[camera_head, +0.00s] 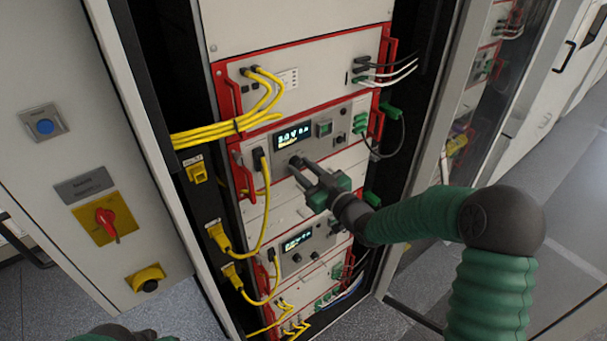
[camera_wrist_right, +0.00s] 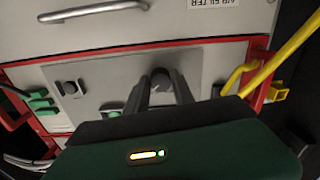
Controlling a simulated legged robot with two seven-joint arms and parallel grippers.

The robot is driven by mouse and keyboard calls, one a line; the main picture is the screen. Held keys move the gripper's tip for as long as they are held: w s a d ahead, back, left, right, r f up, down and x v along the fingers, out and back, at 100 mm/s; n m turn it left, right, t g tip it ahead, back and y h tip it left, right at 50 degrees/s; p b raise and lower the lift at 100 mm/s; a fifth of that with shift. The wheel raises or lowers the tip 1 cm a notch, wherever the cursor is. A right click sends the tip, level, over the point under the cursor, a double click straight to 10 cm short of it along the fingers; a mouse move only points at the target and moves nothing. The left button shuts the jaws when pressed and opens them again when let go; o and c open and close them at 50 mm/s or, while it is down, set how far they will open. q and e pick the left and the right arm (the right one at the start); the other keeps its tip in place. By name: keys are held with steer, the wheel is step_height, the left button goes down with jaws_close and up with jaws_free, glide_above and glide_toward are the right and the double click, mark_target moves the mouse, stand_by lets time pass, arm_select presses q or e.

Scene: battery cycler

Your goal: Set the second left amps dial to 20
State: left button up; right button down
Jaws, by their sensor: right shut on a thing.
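My right gripper (camera_head: 297,163) reaches in from the right to the front of the upper display unit (camera_head: 345,118). Its two dark fingers are closed around a dark round dial (camera_wrist_right: 160,76), seen between the fingertips in the wrist view. In the head view the fingers mostly hide the dial, just below the lit screen (camera_head: 293,136). The screen's digits are too small to read surely. Only a green and black piece of my left arm shows at the bottom left edge; its gripper is out of view.
A second display unit (camera_head: 300,243) sits lower in the rack. Yellow cables (camera_head: 265,205) hang left of the screens, and red handles (camera_head: 377,118) stick out at the sides. A cabinet with a red switch (camera_head: 106,220) stands left; an open glass door (camera_head: 480,90) is right.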

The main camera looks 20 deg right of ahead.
steer(key=n+b, duration=0.1)
steer(key=b, duration=0.1)
steer(key=n+b, duration=0.3)
steer(key=b, duration=0.1)
steer(key=shift+a+f+b, duration=0.1)
steer(key=shift+f+b, duration=0.15)
steer(key=shift+b, duration=0.05)
steer(key=shift+n+b, duration=0.65)
steer(key=shift+n, duration=0.05)
steer(key=shift+r+n+b, duration=0.2)
steer(key=shift+n+b, duration=0.3)
steer(key=c, duration=1.1)
jaws_free()
